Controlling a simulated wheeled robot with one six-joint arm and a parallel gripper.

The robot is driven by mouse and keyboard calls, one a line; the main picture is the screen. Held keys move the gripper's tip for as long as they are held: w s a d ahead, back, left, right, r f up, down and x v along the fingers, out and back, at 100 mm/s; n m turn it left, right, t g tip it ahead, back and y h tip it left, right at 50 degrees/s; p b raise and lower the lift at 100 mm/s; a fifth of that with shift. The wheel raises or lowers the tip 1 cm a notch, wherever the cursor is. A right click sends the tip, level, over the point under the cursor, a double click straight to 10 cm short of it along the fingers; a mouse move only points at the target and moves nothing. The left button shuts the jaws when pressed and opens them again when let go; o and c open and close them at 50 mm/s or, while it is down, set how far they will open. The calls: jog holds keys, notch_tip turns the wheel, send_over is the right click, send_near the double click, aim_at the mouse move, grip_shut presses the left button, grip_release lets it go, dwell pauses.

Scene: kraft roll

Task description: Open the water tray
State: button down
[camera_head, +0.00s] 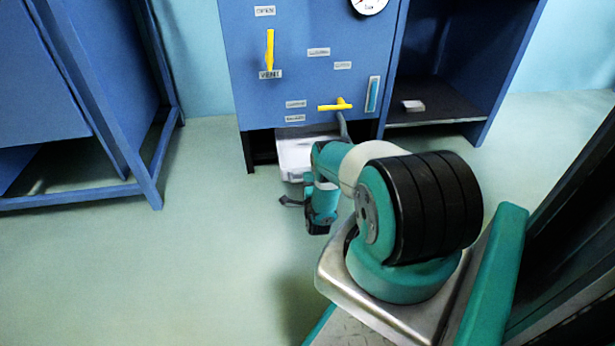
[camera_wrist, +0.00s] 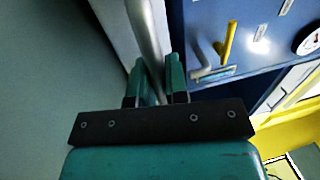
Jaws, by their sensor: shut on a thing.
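The water tray (camera_head: 293,155) is a pale grey-white box low under the blue cabinet. It sticks out of the opening at the cabinet's foot, and my arm hides its right part. In the wrist view its pale face (camera_wrist: 113,24) stands behind a silver bar handle (camera_wrist: 147,30). My gripper (camera_wrist: 153,78) is shut on this bar, with one green finger on each side. In the head view my arm largely hides the grip.
The blue cabinet (camera_head: 290,90) carries a vertical yellow lever (camera_head: 270,50), a horizontal yellow lever (camera_head: 335,106) and a gauge (camera_head: 369,3). An open shelf (camera_head: 437,100) is at its right. A blue frame (camera_head: 150,185) stands left. The floor (camera_head: 200,240) in front is clear.

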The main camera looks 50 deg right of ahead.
jog(key=shift+s+d, duration=0.1)
jog(key=c, duration=1.2)
grip_release()
jog(key=shift+o, duration=0.3)
jog(key=p+v, duration=0.6)
jog(key=v, duration=1.1)
jog(key=shift+a, duration=0.2)
